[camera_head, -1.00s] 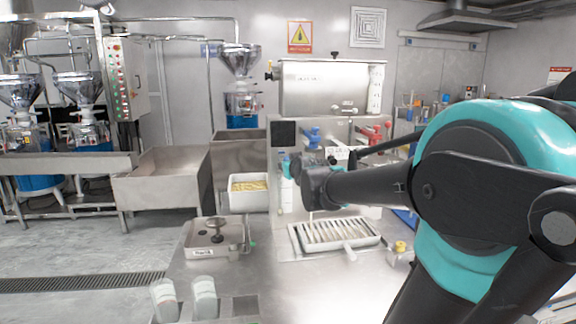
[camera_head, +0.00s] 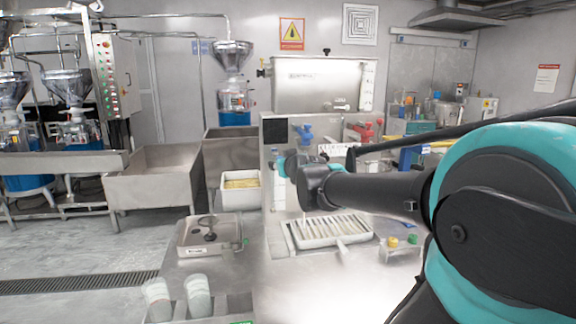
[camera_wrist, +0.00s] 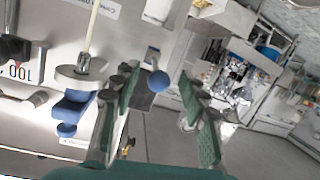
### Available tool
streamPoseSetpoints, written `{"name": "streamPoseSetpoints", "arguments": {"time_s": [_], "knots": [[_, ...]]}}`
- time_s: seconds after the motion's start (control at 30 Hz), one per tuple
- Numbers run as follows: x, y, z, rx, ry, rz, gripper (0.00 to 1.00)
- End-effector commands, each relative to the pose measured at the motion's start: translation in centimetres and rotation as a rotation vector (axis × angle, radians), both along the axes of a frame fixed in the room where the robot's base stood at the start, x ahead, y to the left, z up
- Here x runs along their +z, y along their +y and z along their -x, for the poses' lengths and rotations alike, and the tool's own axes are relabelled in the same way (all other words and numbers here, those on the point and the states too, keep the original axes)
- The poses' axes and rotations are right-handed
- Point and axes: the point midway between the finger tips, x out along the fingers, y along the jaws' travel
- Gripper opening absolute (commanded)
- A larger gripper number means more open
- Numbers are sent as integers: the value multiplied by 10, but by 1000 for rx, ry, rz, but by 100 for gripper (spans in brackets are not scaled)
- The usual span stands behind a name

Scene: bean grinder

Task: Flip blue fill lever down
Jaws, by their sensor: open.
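A blue ball knob (camera_wrist: 159,82), which looks like the end of the blue fill lever, sits between the spread fingers of my gripper (camera_wrist: 155,95) in the wrist view. A small pale bracket is just above it. Whether a finger touches the knob I cannot tell. My gripper is open and empty. In the head view my wrist (camera_head: 312,180) is in front of the steel machine (camera_head: 322,84), and the lever is not clear there. A blue tap handle (camera_wrist: 72,105) is left of my fingers in the wrist view, and a blue handle (camera_head: 304,133) is on the machine front.
A red handle (camera_head: 365,130) is on the machine's right. A slatted drip tray (camera_head: 345,240) lies below my arm. A tamping station (camera_head: 208,237) and cups (camera_head: 198,295) are front left. Open floor is at the left.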

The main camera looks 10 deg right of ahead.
Motion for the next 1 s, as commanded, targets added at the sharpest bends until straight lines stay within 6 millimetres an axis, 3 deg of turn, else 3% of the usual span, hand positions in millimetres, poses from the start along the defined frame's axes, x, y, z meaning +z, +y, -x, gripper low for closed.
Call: {"name": "streamPoseSetpoints", "arguments": {"time_s": [0.53, 0.73, 1.0], "knots": [[17, -6, 70, 0, 0, -1, 44], [20, -7, 84, 0, 0, 1, 44], [21, -7, 87, 0, 0, 0, 44]]}}
